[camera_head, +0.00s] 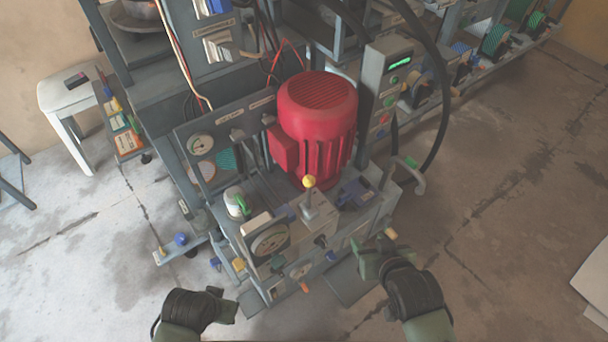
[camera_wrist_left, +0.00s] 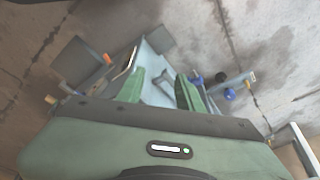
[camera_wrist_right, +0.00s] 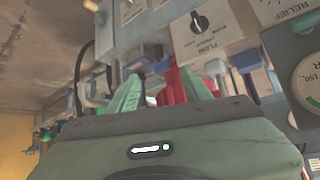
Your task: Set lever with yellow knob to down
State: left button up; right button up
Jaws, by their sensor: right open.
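The lever with the yellow knob (camera_head: 309,182) stands on top of the press's front control block, in front of the red motor (camera_head: 318,112). Its grey stick looks upright, and its base is on a small light plate. My right gripper (camera_head: 372,246) is open and empty, to the right of and nearer than the lever, apart from it. In the right wrist view the right gripper's (camera_wrist_right: 160,88) fingers point toward the panel and red motor; I cannot make out the yellow knob there. My left gripper (camera_head: 222,298) is at the lower left, with its fingers (camera_wrist_left: 160,88) apart and empty.
A round gauge (camera_head: 269,240) and several small knobs crowd the front block. A green-handled valve (camera_head: 238,204) stands left of the lever. A control box with a green display (camera_head: 388,82) and a thick black hose (camera_head: 441,100) stand behind right. Open floor lies on both sides.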

aim_at(309, 181)
jog(key=w+a+r+t+y, duration=0.3)
jog(key=w+a, duration=0.4)
jog(key=w, duration=0.1)
jog(key=w+a+r+n+t+y+b, duration=0.1)
jog(key=w+a+r+t+y, duration=0.2)
jog(key=w+a, duration=0.4)
jog(key=shift+w+a+r+t, duration=0.3)
jog(key=shift+w+a+t, duration=0.1)
jog(key=shift+a+t, duration=0.35)
pick_arm(q)
jog(key=s+f, duration=0.3)
jog(key=f, duration=1.1)
jog(key=shift+s+a+f+g, duration=0.2)
jog(key=shift+s+f+g, duration=0.05)
jog(key=shift+g, duration=0.05)
pick_arm(e)
grip_shut()
